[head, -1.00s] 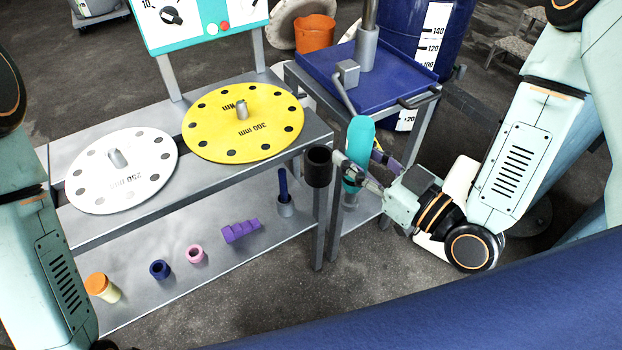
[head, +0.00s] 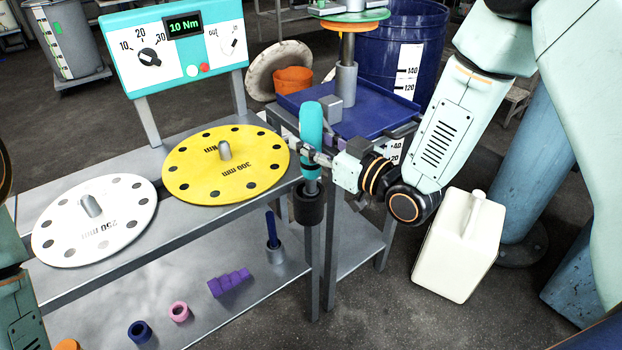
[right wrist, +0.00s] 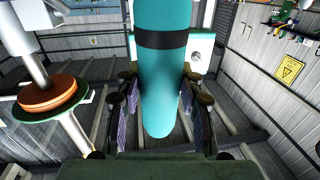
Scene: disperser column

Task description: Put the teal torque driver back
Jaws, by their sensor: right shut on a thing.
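The teal torque driver (head: 311,122) stands roughly upright at the front right corner of the bench. My right gripper (head: 311,160) is shut on it around its body. In the right wrist view the driver's teal handle with a black band (right wrist: 161,40) runs between the two fingers of the gripper (right wrist: 160,105). A black tubular holder (head: 309,207) is fixed at the bench corner, directly below the driver. The driver's grey lower end is at the holder's mouth; I cannot tell how far inside it is. My left gripper is out of view; only part of that arm shows.
A yellow disc (head: 225,180) and a white disc (head: 93,222) lie on the bench top. A control box (head: 172,48) reading 10 Nm stands behind. A blue tray (head: 365,118) is just behind the driver. A cream canister (head: 458,248) stands on the floor at right.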

